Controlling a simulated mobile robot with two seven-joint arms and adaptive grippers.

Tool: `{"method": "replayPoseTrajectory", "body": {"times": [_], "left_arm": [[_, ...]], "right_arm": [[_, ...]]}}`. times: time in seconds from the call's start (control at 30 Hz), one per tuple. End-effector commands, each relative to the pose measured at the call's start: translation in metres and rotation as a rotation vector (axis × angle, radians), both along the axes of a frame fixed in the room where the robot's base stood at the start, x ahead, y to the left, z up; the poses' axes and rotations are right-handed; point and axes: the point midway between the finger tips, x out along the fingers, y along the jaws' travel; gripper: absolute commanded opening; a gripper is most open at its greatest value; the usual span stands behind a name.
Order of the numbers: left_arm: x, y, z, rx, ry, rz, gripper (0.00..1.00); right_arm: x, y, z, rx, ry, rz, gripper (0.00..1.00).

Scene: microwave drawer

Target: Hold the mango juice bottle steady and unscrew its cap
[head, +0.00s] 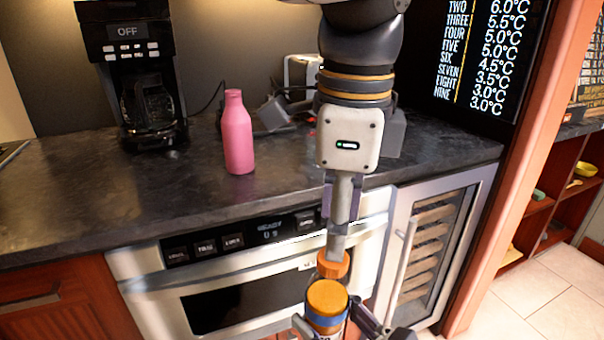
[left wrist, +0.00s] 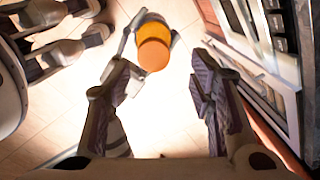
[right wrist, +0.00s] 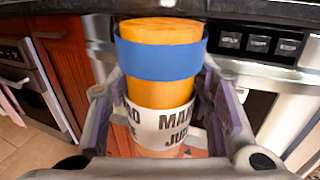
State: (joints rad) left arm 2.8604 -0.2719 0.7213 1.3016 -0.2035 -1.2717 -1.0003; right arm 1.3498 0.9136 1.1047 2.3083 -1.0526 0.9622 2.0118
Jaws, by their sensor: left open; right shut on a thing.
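The mango juice bottle has an orange top (head: 327,297), a blue band and a white label. In the right wrist view the bottle (right wrist: 165,92) stands nearly upright between the fingers of my right gripper (right wrist: 167,120), which is shut on it. My right gripper is partly cut off at the bottom of the head view. My left gripper (left wrist: 160,88) is open and empty. The orange cap end (left wrist: 153,55) shows beyond its fingertips. In the head view the left gripper (head: 338,245) points down above the bottle.
A microwave drawer (head: 220,300) is behind the bottle, below the dark counter (head: 60,190). A pink bottle (head: 237,135) and a coffee maker (head: 140,80) stand on the counter. A glass-door cabinet (head: 430,250) is at the right. Floor shows below the bottle.

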Motion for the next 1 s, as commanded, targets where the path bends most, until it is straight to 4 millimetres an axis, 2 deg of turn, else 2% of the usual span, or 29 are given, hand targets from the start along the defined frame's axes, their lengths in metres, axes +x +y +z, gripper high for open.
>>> {"method": "replayPoseTrajectory", "body": {"times": [0.13, 0.4, 0.53, 0.63, 0.83, 1.0], "left_arm": [[-0.001, -0.001, 0.006, 0.006, 0.007, -0.07, 0.47], [-0.007, -0.002, 0.031, 0.05, 0.055, -0.792, 0.47], [-0.006, 0.0, 0.035, 0.06, 0.064, -0.962, 0.47], [-0.006, 0.001, 0.022, 0.065, 0.068, -0.989, 0.47], [-0.005, 0.003, -0.018, 0.064, 0.068, -0.986, 0.47], [-0.004, 0.003, -0.038, 0.064, 0.065, -0.984, 0.47]], "right_arm": [[0.0, 0.0, 0.001, 0.001, -0.002, -0.001, 0.0], [0.001, 0.0, 0.001, 0.001, -0.002, -0.002, 0.0], [0.001, 0.0, 0.001, 0.001, -0.002, -0.002, 0.0], [0.001, 0.0, 0.001, 0.001, -0.002, -0.002, 0.0], [0.001, 0.0, 0.001, 0.001, -0.002, -0.002, 0.0], [0.001, 0.0, 0.001, 0.001, -0.002, -0.002, 0.0]]}}
